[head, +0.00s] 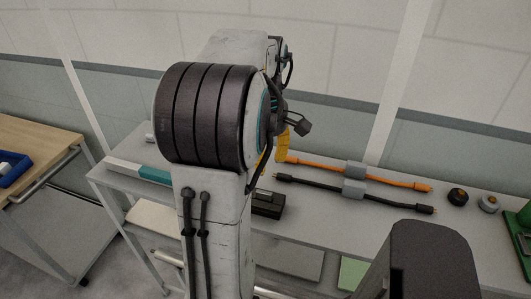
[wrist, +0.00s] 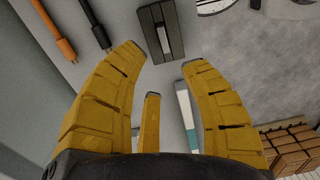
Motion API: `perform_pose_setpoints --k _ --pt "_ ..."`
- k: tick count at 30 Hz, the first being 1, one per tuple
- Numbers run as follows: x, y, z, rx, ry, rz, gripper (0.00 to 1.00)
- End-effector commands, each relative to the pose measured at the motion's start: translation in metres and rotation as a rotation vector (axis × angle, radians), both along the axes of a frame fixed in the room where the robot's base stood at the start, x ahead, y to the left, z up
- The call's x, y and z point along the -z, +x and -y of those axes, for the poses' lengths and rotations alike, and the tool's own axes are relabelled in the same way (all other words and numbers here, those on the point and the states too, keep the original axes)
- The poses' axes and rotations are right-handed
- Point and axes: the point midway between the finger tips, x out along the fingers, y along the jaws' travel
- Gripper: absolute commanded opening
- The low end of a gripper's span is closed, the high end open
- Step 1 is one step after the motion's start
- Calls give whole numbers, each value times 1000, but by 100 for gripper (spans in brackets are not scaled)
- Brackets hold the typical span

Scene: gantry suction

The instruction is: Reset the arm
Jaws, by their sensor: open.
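My gripper (wrist: 164,57) is open in the wrist view, with its yellow fingers spread and nothing between them. In the head view a yellow part of my gripper (head: 283,146) shows to the right of my arm; the rest is hidden behind the arm. My arm stands up in the middle of the head view, in front of the grey table (head: 325,228). In the wrist view a black box (wrist: 160,32) lies beyond the fingertips, apart from them. The same black box (head: 268,204) shows on the table in the head view.
An orange cable (head: 395,179) and a black cable (head: 390,201) lie on the table, right of my arm. Two small round parts (head: 457,196) and a green object (head: 525,228) are farther right. A white-and-teal box (head: 142,171) lies left. A wooden-topped cart (head: 50,140) stands far left.

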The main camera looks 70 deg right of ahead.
Motion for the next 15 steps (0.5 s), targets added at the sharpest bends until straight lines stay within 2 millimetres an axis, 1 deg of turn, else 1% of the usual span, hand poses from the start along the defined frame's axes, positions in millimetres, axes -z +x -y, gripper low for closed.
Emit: perform_pose_setpoints --k 3,6,15 --pt "-8 0 0 0 -1 0 40" --pt "-11 0 0 0 0 0 40" --pt "-12 0 0 0 1 0 40"
